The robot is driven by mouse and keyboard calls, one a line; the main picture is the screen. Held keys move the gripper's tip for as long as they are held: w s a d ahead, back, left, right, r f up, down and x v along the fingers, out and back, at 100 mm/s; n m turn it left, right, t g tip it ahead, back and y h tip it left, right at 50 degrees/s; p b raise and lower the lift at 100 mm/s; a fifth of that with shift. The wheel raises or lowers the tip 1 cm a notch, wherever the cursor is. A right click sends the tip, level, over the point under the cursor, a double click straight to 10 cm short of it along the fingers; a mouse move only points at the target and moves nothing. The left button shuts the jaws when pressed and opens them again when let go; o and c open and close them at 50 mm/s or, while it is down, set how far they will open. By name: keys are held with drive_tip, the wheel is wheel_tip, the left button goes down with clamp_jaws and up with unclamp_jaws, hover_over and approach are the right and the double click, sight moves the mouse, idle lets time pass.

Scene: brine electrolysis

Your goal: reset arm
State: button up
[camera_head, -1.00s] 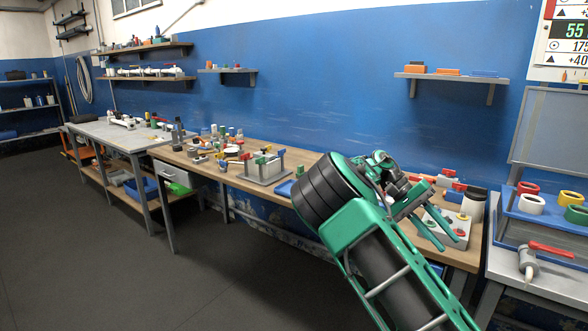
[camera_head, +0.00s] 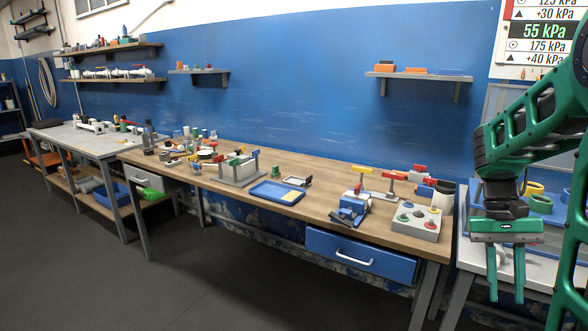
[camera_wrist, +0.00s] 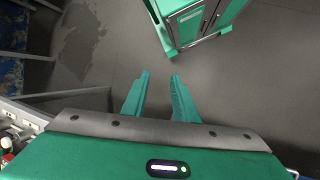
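My gripper (camera_head: 506,272) hangs at the right side of the head view, pointing down, in front of the right-hand table. Its two green fingers are apart with nothing between them. In the wrist view my gripper (camera_wrist: 158,85) shows the same two fingers spread over bare dark floor. My green arm bends above it along the right edge of the head view and hides part of the right-hand table.
The long wooden workbench (camera_head: 330,212) carries a blue tray (camera_head: 277,193), a grey button box (camera_head: 415,222) and a blue vise-like device (camera_head: 350,208). A blue drawer (camera_head: 360,252) sits under it. Floor (camera_head: 220,285) in front is clear.

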drive_tip(key=s+a+t, duration=0.4)
drive_tip(key=s+a, duration=0.3)
drive_tip(key=s, duration=0.6)
drive_tip(key=shift+f+t, duration=0.15)
drive_tip(key=shift+t, duration=0.25)
